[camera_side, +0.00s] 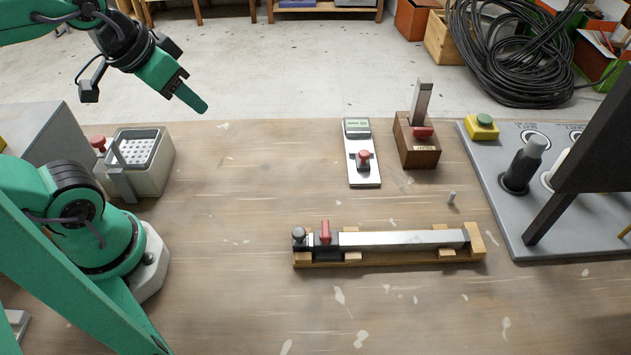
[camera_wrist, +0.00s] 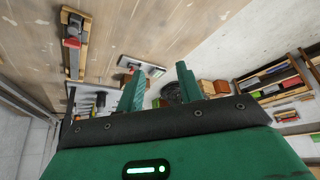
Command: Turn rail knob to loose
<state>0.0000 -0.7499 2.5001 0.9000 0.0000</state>
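A grey metal rail (camera_side: 405,239) lies in a wooden cradle on the bench, front of centre in the side view. At its left end are a dark grey round knob (camera_side: 299,234) and an upright red lever-like piece (camera_side: 325,231). I cannot tell which is the rail knob, and no loose marking is readable. The rail also shows at upper left in the wrist view (camera_wrist: 75,50). My gripper (camera_side: 198,105) is high above the back left of the bench, well away from the rail. Its fingers stand apart and empty in the wrist view (camera_wrist: 157,69).
A metal plate with red knob and green display (camera_side: 364,176), a wooden block with upright metal bar (camera_side: 417,145) and a small grey peg (camera_side: 452,198) stand behind the rail. A grey panel (camera_side: 495,200) is at right, a grey bin (camera_side: 150,172) at left.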

